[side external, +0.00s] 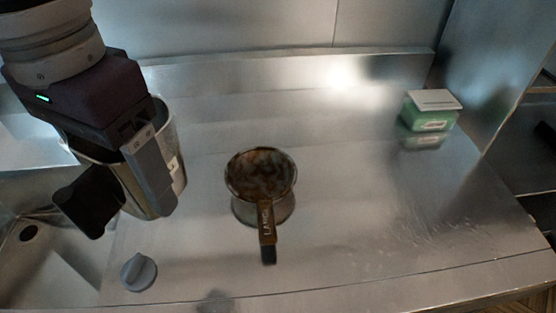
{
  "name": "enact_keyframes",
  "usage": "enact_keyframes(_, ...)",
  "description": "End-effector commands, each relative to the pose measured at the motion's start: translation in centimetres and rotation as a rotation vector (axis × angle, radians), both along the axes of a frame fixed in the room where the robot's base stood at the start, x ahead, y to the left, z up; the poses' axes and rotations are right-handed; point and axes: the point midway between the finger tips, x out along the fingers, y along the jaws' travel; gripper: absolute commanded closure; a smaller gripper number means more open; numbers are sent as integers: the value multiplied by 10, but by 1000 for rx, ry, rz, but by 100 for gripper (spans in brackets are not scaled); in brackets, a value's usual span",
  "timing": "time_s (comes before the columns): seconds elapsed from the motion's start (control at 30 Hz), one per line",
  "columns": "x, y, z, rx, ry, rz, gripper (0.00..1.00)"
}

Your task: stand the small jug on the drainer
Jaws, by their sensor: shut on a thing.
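A steel jug (178,172) is at the left in the side external view, partly hidden behind my gripper (126,200). My gripper is shut on the jug, with one grey finger across its near side. A dark, blocky shape lies left of that finger; I cannot tell whether it is the other finger or a handle. The jug looks roughly upright. Whether its base touches the steel top is hidden. The flat steel top (330,200) lies right of the sink; I cannot tell which part of it is the drainer.
A small pan (260,172) with a brown-stained inside stands mid-counter, its labelled handle towards the front. A grey knob (139,272) is at the front left. The sink (55,265) is at the lower left. A green box (431,112) stands at the back right.

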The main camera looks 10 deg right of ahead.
Motion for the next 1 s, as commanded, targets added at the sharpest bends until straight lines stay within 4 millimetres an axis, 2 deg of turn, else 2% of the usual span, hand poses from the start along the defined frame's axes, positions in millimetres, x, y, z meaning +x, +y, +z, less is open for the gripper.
enact_keyframes(0.03, 0, -9, -21, 5, 8, 70, 87)
enact_keyframes(0.2, 2, -34, -90, 3, 9, 364, 88)
enact_keyframes(0.3, 1, -42, -116, 0, 7, 482, 88)
enact_keyframes(0.4, 1, -45, -126, -4, 5, 532, 88)
enact_keyframes(0.57, 1, -45, -130, -4, 5, 538, 88)
enact_keyframes(0.73, 0, -44, -170, 0, 7, 536, 88)
enact_keyframes(1.0, 0, -44, -210, 0, 6, 535, 88)
